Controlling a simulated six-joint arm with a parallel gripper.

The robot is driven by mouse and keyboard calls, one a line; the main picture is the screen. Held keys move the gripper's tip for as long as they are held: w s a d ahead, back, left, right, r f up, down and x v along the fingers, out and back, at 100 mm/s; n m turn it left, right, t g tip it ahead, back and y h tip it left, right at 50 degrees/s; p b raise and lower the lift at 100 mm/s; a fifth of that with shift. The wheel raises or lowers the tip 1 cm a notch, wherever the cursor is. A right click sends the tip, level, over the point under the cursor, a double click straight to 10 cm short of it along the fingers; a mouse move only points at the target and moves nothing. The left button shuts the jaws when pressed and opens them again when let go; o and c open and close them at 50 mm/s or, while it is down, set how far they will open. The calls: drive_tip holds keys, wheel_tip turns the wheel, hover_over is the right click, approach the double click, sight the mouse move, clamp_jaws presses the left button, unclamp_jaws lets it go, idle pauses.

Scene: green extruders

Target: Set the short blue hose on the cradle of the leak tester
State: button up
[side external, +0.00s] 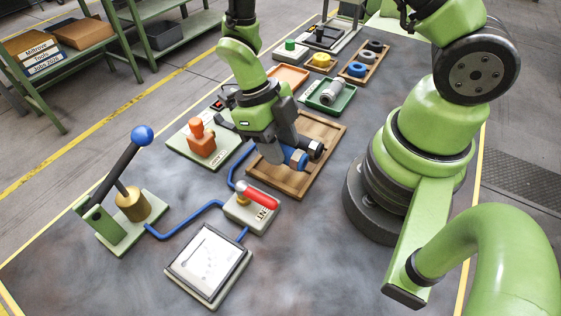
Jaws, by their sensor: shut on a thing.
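My gripper (291,154) is low over the wooden tray (325,127), shut on the short blue hose (294,159). The hose's blue side shows at the fingers, and the gripper hides part of it. I cannot tell whether the hose touches the tray. A dark round end (316,149) shows just right of it; I cannot tell whether this is another hose or a finger. Blue tubing joins a lever unit (125,205), a box with a red handle (251,207) and a framed white panel (208,264). I cannot pick out the leak tester's cradle for certain.
An orange-red block (201,139) stands on a green plate left of my gripper. Behind are a green tray (345,100) with a grey part, an orange tray (289,77) and a wooden tray of rings (376,57).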

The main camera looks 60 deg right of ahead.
drive_tip(key=shift+r, duration=0.7)
drive_tip(key=shift+w+d+n, duration=0.1)
drive_tip(key=shift+w+n, duration=0.35)
drive_tip(key=shift+n, duration=0.15)
drive_tip(key=w+d+r+n+t+h, duration=0.2)
drive_tip(key=w+d+n, duration=0.1)
drive_tip(key=w+n, duration=0.55)
drive_tip(key=w+d+r+n+t+h, duration=0.1)
drive_tip(key=w+d+r+n+h, duration=0.2)
drive_tip(key=w+n, duration=0.5)
drive_tip(key=shift+n, duration=0.25)
drive_tip(key=shift+s+d+f, duration=0.1)
drive_tip(key=shift+s+f, duration=0.15)
drive_tip(key=shift+f, duration=1.2)
drive_tip(key=shift+s+f, duration=0.25)
drive_tip(key=shift+f, duration=1.25)
drive_tip(key=shift+s+d+f, duration=0.1)
drive_tip(key=shift+s+f, duration=0.15)
drive_tip(key=shift+f, duration=1.2)
